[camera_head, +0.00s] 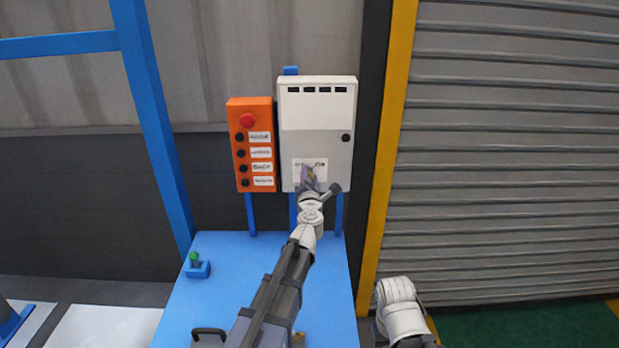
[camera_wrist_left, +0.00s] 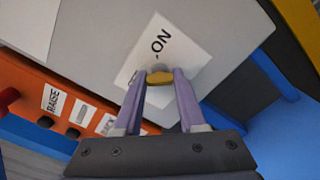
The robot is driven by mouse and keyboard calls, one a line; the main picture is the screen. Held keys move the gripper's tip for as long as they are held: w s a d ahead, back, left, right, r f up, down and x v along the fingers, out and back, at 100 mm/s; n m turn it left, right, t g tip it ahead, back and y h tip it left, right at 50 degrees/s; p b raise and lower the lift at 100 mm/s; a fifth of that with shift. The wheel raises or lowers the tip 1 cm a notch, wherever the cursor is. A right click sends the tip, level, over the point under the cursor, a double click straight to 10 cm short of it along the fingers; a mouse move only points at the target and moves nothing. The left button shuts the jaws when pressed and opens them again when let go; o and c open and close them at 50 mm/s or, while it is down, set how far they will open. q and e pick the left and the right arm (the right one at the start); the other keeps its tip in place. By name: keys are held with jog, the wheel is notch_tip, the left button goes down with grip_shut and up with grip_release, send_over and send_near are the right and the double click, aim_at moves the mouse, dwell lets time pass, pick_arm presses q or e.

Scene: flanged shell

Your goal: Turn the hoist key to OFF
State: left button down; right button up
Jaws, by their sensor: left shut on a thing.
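The hoist key (camera_wrist_left: 159,79) is a small yellow piece on the front of the grey-white panel (camera_head: 316,108). A white label (camera_wrist_left: 165,47) lies behind it, with "ON" and a short dash readable in the left wrist view; the rest of the label is covered by the fingers. The label also shows low on the panel in the head view. My left gripper (camera_head: 309,174) has its purple fingers at the panel, shut on the key from both sides. Which way the key points is hard to tell. My right gripper is not in view.
An orange button box (camera_head: 252,145) with a red knob and labelled buttons stands just left of the panel. A blue table (camera_head: 213,272) lies below, with a small green-topped part (camera_head: 197,267) at its left. A yellow post (camera_head: 386,150) and roller shutter are to the right.

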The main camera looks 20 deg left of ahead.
pick_arm(q)
jog(key=shift+s+n, duration=0.1)
jog(key=shift+n, duration=0.3)
jog(key=shift+c, duration=2.4)
grip_release()
jog(key=v, duration=0.7)
jog(key=shift+s, duration=0.4)
jog(key=shift+d, duration=0.2)
